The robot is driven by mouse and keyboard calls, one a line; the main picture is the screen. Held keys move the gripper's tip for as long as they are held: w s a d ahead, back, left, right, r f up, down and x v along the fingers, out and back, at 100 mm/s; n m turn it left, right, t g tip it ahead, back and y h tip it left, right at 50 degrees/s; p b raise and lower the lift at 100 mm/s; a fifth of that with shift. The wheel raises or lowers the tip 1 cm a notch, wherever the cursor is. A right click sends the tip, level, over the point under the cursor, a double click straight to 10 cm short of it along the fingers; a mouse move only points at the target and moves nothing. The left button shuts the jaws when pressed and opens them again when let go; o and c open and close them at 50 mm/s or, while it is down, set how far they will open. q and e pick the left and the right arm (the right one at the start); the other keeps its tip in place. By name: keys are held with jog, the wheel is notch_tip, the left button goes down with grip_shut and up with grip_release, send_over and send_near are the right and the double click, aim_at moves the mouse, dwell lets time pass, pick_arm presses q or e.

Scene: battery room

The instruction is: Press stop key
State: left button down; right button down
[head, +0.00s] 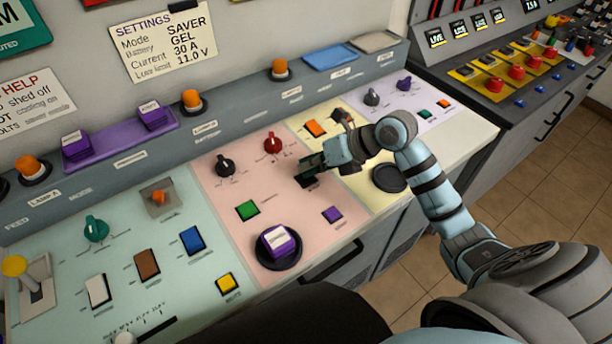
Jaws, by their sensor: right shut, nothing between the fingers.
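My right gripper (312,168) is shut and empty, with its fingertips low over the right part of the pink panel (217,188). I cannot tell whether the tips touch the panel. A small dark patch shows just below the tips; whether it is a key or a shadow is unclear. No key can be read as stop; the labels are too small, and the gripper hides part of the panel. Visible keys on the pink panel are a green key (247,210) and a purple key (332,215). My left gripper is not in view.
The pink panel also has a black knob (225,165), a red knob (272,144) and a purple block in a round black dish (278,241). An orange key (315,128) and an empty black dish (389,178) are on the yellow panel. A teal panel (70,267) lies left.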

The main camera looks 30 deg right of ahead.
jog(key=shift+r+p, duration=0.8)
jog(key=shift+r, duration=0.1)
notch_tip(320, 180, up, 5)
jog(key=p, duration=0.4)
dwell(0.4)
jog(key=shift+f, duration=0.1)
dwell(0.4)
